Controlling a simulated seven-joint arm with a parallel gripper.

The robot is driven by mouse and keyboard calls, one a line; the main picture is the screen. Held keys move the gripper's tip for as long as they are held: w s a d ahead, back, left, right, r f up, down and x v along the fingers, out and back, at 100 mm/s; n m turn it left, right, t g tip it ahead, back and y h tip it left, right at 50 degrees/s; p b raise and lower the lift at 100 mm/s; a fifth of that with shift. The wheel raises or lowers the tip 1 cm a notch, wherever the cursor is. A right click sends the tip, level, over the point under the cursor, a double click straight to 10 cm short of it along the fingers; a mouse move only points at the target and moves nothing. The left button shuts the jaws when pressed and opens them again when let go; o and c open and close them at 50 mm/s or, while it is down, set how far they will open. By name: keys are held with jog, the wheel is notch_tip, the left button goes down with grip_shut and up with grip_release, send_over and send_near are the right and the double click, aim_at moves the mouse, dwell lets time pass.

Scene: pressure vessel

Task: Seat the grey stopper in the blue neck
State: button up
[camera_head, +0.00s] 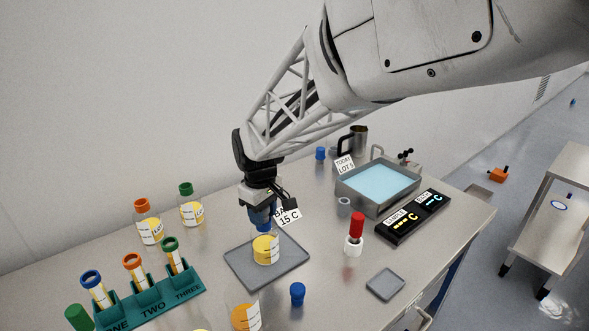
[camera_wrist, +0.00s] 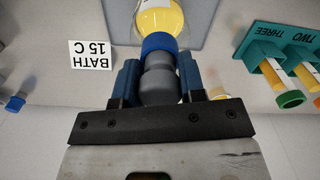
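The grey stopper (camera_wrist: 159,82) sits between the blue fingers of my gripper (camera_wrist: 158,85), which appear closed on its sides. In the wrist view, the blue neck (camera_wrist: 160,43) of the flask with yellow liquid (camera_wrist: 163,18) lies just past the stopper, roughly in line with it. The two look touching or nearly so; how deep the stopper sits cannot be told. In the head view, my gripper (camera_head: 262,217) points down right over the flask (camera_head: 266,248), which stands on a grey tray (camera_head: 250,276). The stopper is hidden there by the fingers.
A BATH 15 C card (camera_head: 288,216) stands right behind the flask. A green tube rack (camera_head: 152,300) is front left. A red-topped white piece (camera_head: 354,235), black display (camera_head: 412,216) and water bath (camera_head: 378,185) are right. A blue cap (camera_head: 297,293) is in front.

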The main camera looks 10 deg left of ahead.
jog(key=o, duration=0.5)
jog(key=shift+c, duration=0.2)
jog(key=shift+r, duration=3.9)
